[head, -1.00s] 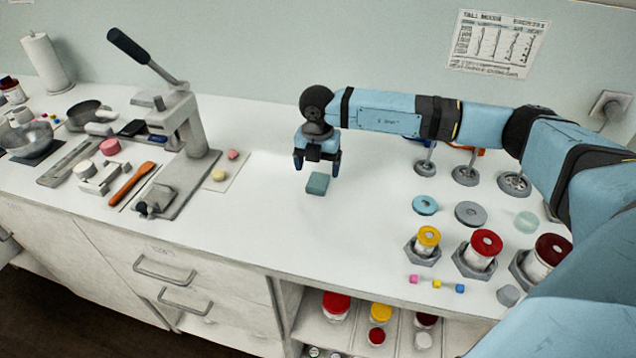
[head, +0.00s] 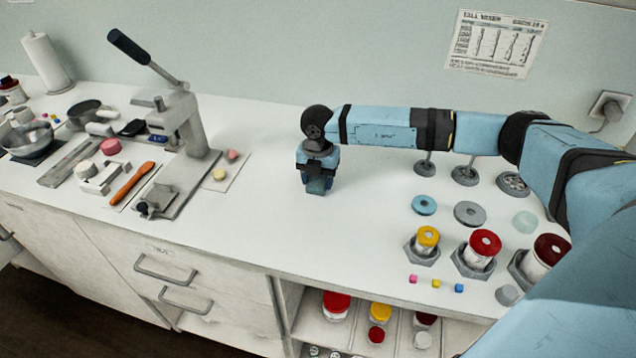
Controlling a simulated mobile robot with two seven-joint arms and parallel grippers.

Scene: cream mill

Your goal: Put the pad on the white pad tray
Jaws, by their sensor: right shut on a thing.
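The pad (head: 316,187) is a small teal block on the white counter, near the middle. My right gripper (head: 317,181) points down over it with its fingers shut on the pad's sides, hiding much of it. The pad is at or very close to the counter; I cannot tell if it still touches. A flat white tray or sheet (head: 236,167) lies to the left, beside the press, with a small pink piece and a small yellow piece on it. I cannot tell for certain that it is the white pad tray. My left gripper is not in view.
A grey lever press (head: 190,135) stands left of the white sheet. Jars with yellow and red lids (head: 485,243), discs (head: 470,213) and small coloured cubes (head: 436,283) stand to the right. The counter between the sheet and my right gripper is clear.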

